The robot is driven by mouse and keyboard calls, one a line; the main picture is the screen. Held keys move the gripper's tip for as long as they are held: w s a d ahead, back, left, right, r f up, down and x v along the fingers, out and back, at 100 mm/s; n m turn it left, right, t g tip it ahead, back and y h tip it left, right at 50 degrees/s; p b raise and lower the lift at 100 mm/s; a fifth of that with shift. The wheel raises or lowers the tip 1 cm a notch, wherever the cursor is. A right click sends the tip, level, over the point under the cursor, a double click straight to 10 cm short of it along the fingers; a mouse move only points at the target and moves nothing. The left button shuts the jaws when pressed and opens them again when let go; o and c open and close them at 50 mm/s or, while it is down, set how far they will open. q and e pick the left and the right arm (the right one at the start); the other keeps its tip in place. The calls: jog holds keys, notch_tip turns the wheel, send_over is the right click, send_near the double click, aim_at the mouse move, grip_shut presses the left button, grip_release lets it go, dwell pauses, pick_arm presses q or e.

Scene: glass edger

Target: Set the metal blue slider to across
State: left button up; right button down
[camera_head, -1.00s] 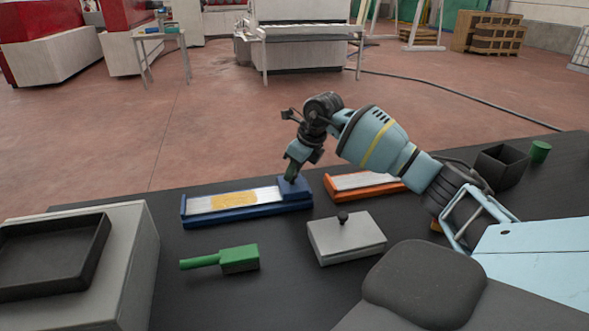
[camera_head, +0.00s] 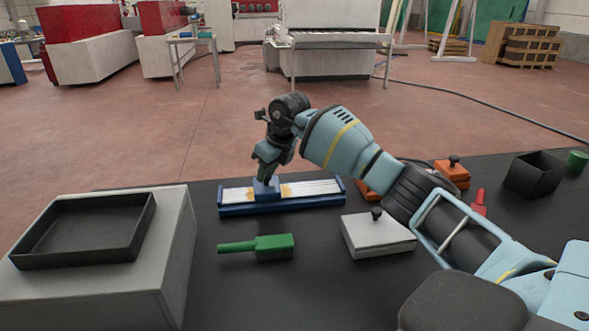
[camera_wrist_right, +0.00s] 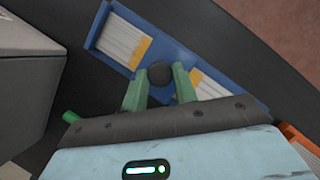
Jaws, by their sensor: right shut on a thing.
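The blue slider (camera_head: 318,203) is a long blue base with a metal bed, lying on the dark table, left to right. Its blue carriage (camera_head: 266,188) sits left of the bed's middle, with yellow patches showing on both sides of it. My right gripper (camera_head: 265,174) reaches down onto the carriage. In the right wrist view its green fingers (camera_wrist_right: 160,88) are shut on the carriage's dark round knob (camera_wrist_right: 160,74), and the blue base (camera_wrist_right: 240,88) runs diagonally beneath. My left gripper is not in view.
A grey box with a black tray (camera_head: 140,205) stands at left. A green-handled tool (camera_head: 273,247) and a white block with a black knob (camera_head: 380,236) lie in front. Orange pieces (camera_head: 452,177), a red item (camera_head: 479,203) and a black bin (camera_head: 535,175) are at right, partly behind my arm.

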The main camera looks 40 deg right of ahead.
jog(key=w+a, duration=0.1)
jog(key=a, duration=0.1)
jog(key=w+a, duration=0.1)
jog(key=a, duration=0.1)
jog(key=w+a, duration=0.1)
jog(key=a, duration=0.1)
jog(key=shift+w+a+b, duration=0.15)
jog(key=shift+w+b, duration=0.1)
jog(key=shift+b, duration=0.05)
jog(key=shift+w+a, duration=0.25)
jog(key=shift+a, duration=0.35)
jog(key=c, duration=1.1)
grip_release()
jog(key=shift+w+a, duration=0.1)
jog(key=shift+w, duration=0.05)
jog(key=shift+r, duration=0.2)
jog(key=v, duration=0.7)
jog(key=shift+s+r, duration=0.2)
jog(key=shift+s, duration=0.05)
jog(key=shift+f, duration=0.15)
